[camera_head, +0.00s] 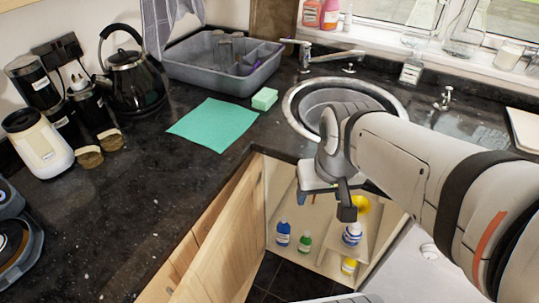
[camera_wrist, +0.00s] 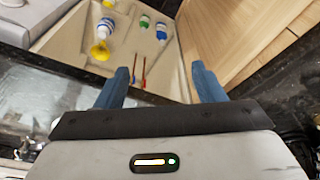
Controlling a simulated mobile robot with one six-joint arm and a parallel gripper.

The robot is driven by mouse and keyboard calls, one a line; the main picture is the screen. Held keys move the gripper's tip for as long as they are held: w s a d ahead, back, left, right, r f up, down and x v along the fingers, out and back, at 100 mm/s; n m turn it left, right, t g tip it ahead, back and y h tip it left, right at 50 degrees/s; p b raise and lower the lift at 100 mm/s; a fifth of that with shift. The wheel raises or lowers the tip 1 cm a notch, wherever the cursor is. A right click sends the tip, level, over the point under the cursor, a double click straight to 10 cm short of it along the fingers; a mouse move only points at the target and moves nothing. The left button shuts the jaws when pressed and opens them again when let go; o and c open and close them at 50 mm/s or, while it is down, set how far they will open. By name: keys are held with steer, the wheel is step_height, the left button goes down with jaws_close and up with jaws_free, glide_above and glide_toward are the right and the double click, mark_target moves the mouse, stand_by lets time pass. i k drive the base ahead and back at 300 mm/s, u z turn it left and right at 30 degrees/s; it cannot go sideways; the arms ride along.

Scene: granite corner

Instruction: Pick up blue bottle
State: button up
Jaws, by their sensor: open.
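The blue bottle (camera_head: 283,234) stands inside the open cupboard under the counter, at the left of a small group of bottles. In the wrist view it shows near the top middle (camera_wrist: 162,32), beyond the fingertips. My gripper (camera_head: 347,212) is above and to the right of it in the head view, near the cupboard opening. In the wrist view my gripper (camera_wrist: 160,70) has its two blue fingers wide apart with nothing held between them.
A green bottle (camera_head: 304,242) stands just right of the blue one. A white bottle with blue markings (camera_head: 352,234) and a yellow bottle (camera_head: 348,267) are farther right. The open wooden door (camera_head: 228,252) bounds the left side. Dark counter (camera_head: 150,190) lies above.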

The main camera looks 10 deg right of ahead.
mark_target(283, 229)
steer(key=u, duration=0.85)
steer(key=k, duration=0.7)
steer(key=z, duration=0.25)
